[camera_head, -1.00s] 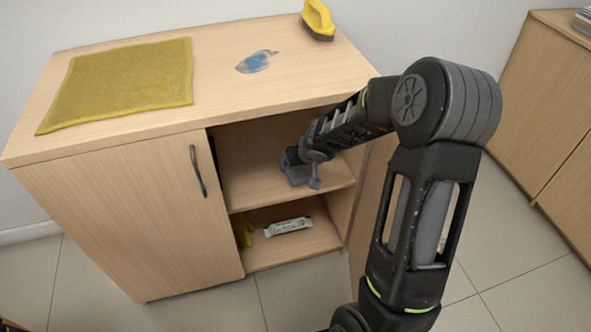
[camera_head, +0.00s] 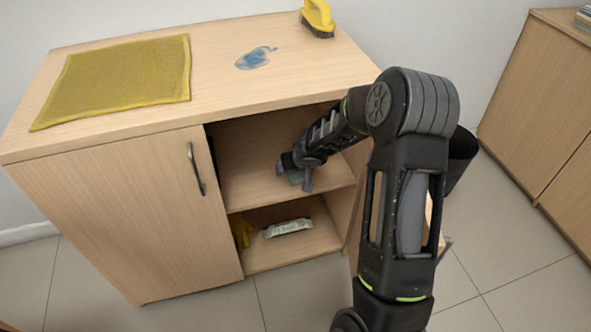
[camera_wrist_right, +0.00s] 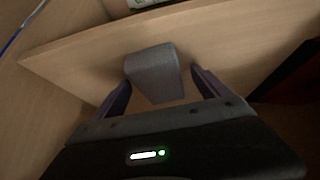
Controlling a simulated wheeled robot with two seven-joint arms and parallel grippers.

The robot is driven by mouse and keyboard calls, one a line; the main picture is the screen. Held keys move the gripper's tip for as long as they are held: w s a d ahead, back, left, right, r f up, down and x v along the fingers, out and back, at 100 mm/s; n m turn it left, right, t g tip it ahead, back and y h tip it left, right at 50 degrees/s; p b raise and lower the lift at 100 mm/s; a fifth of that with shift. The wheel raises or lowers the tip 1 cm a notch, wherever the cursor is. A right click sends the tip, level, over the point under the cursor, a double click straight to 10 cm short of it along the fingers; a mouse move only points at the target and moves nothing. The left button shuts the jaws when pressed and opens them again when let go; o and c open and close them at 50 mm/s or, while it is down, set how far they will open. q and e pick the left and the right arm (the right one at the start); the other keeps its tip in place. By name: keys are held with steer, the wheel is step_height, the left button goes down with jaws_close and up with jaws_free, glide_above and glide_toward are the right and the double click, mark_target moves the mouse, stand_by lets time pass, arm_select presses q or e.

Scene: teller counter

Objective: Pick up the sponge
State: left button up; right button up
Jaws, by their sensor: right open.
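The sponge appears as a grey block (camera_wrist_right: 153,72) on the upper shelf of the cabinet in the right wrist view. My right gripper (camera_wrist_right: 161,80) is open, with one dark finger on each side of the block's near part. I cannot tell whether the fingers touch it. In the head view my right gripper (camera_head: 293,166) reaches into the open cabinet just above the upper shelf. The block shows there only as a small greyish patch (camera_head: 296,178), partly hidden by the gripper. My left gripper is not in view.
The upper shelf (camera_head: 245,193) has bare wood around the block. Below lie a white packet (camera_head: 288,228) and a yellow item (camera_head: 242,231). The left door (camera_head: 120,215) is shut. A yellow cloth (camera_head: 115,82), blue smear (camera_head: 255,58) and yellow brush (camera_head: 318,18) are on top.

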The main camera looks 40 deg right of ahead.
steer(key=shift+c, duration=0.5)
steer(key=c, duration=1.3)
